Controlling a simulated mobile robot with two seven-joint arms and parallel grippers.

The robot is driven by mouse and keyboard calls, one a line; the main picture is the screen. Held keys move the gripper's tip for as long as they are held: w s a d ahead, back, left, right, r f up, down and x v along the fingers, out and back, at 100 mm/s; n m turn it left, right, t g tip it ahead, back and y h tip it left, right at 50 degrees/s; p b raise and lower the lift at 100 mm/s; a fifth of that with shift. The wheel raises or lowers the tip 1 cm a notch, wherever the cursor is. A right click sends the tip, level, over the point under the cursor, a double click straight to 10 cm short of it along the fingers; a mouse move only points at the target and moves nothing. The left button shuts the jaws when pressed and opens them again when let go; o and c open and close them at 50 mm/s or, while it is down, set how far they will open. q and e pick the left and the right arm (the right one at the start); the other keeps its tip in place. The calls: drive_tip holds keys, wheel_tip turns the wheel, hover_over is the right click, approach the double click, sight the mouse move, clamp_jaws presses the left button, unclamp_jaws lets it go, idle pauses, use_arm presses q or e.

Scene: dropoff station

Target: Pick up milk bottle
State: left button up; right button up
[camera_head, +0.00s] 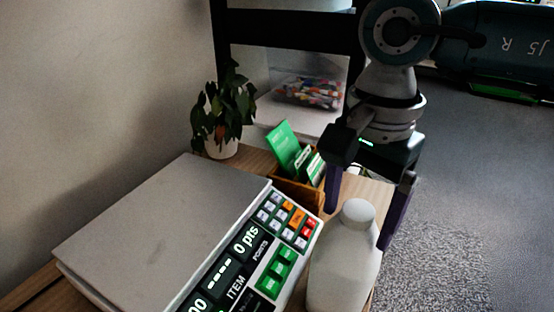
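The milk bottle (343,268) is white with a rounded cap and stands upright on the wooden counter, at the bottom right of the scale. My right gripper (366,222) comes down from the upper right. Its two dark fingers are spread wide, one to the left of the bottle's cap and one to the right. The fingers look open and hold nothing. I cannot tell how far the fingers are from the bottle in depth. My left gripper is not in view.
A white scale (165,232) with a keypad and display fills the counter's left. A wooden box with green cards (284,146) and a potted plant (226,112) stand behind. A clear bin of colourful items (305,92) sits on a shelf. Grey carpet (470,215) lies right.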

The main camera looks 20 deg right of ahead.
clamp_jaws()
idle(0.5)
drive_tip(key=shift+r, duration=0.1)
